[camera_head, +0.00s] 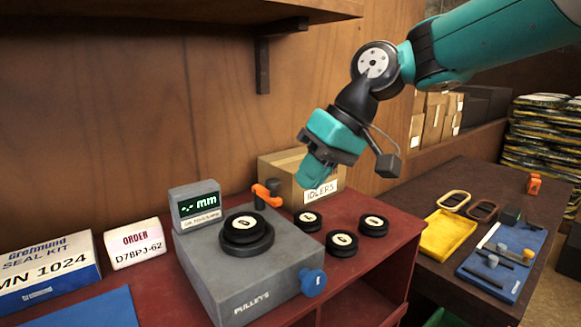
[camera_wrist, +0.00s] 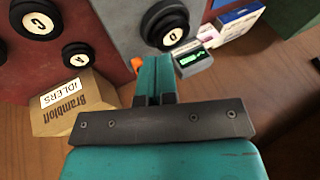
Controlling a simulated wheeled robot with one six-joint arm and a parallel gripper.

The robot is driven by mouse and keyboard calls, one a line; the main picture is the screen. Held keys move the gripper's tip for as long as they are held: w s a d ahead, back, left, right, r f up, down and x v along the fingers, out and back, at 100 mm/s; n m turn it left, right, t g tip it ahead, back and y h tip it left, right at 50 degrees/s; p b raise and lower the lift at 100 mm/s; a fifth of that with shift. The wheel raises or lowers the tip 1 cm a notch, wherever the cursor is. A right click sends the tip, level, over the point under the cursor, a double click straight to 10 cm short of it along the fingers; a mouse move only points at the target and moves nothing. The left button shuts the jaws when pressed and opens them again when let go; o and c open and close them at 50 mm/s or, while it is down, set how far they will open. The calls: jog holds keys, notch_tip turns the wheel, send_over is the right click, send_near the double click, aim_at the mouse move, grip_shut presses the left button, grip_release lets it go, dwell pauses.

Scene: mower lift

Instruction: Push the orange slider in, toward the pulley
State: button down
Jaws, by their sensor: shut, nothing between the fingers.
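The orange slider (camera_head: 266,195) sits on the back right of the grey pulley gauge (camera_head: 237,282), beside the black pulley marked D (camera_head: 246,234). My gripper (camera_head: 314,172) is shut and empty, above and to the right of the slider in the head view, in front of the idlers box. In the wrist view, the shut teal fingers (camera_wrist: 155,78) point at the gauge. Only a small orange piece of the slider (camera_wrist: 137,64) shows there, just left of the fingers; the rest is hidden. The pulley (camera_wrist: 174,32) shows beyond the fingertips. I cannot tell whether the fingers touch the slider.
The idlers box (camera_head: 290,172) stands behind several loose black pulleys (camera_head: 341,242) on the red bench. A display (camera_head: 196,206) reading "-.-- mm" stands at the gauge's back left. A blue knob (camera_head: 313,283) sticks out at its right. A wooden shelf (camera_head: 170,12) hangs above.

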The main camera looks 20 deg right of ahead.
jog(key=w+d+r+m+t, duration=0.1)
jog(key=w+d+r, duration=0.3)
jog(key=w+d, duration=0.5)
jog(key=shift+d+r+m+t+p, duration=0.25)
jog(key=shift+d+m+t+p, duration=0.05)
jog(key=shift+p, duration=0.05)
jog(key=p, duration=0.2)
send_near(266, 195)
notch_tip(266, 195, down, 3)
jog(key=w+d, duration=0.1)
jog(key=w, duration=0.1)
jog(key=shift+a+f, duration=0.4)
jog(key=shift+f, duration=0.05)
